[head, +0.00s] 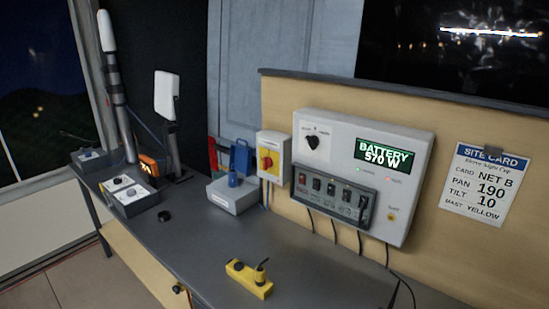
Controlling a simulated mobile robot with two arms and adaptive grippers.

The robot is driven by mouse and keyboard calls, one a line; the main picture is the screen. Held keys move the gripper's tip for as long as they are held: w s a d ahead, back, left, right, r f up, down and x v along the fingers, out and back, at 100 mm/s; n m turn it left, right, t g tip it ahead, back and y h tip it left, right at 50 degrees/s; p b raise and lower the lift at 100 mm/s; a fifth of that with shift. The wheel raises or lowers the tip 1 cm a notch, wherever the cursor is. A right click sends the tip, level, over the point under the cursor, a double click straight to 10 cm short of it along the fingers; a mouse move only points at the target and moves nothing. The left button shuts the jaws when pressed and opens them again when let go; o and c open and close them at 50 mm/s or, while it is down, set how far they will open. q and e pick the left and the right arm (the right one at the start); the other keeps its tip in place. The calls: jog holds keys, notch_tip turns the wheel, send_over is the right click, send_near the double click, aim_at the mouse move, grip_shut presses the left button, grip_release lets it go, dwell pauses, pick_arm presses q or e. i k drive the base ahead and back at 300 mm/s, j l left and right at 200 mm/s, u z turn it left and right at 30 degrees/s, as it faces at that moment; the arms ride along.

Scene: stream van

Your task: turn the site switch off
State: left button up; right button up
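A white wall unit (411,205) is fixed to the tan panel and holds a dark strip (335,177) with a row of several small switches. Left of the unit is a pale box (271,140) with a red rotary handle on a yellow plate (267,162). I cannot tell which control is the site switch or how it is set. Neither of my grippers is in view.
A yellow block with a cable (249,278) lies on the grey worktop (215,250). A grey box with a blue device (233,195), a control box (129,193) and a small black disc (164,216) stand farther left. Cables hang below the unit. The worktop's middle is clear.

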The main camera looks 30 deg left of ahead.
aim_at(268, 162)
jog(key=j+u, duration=0.15)
jog(key=j, duration=0.5)
jog(key=j+u, duration=0.15)
jog(key=j, duration=0.5)
jog(key=i+j+u, duration=0.15)
jog(key=j, duration=0.5)
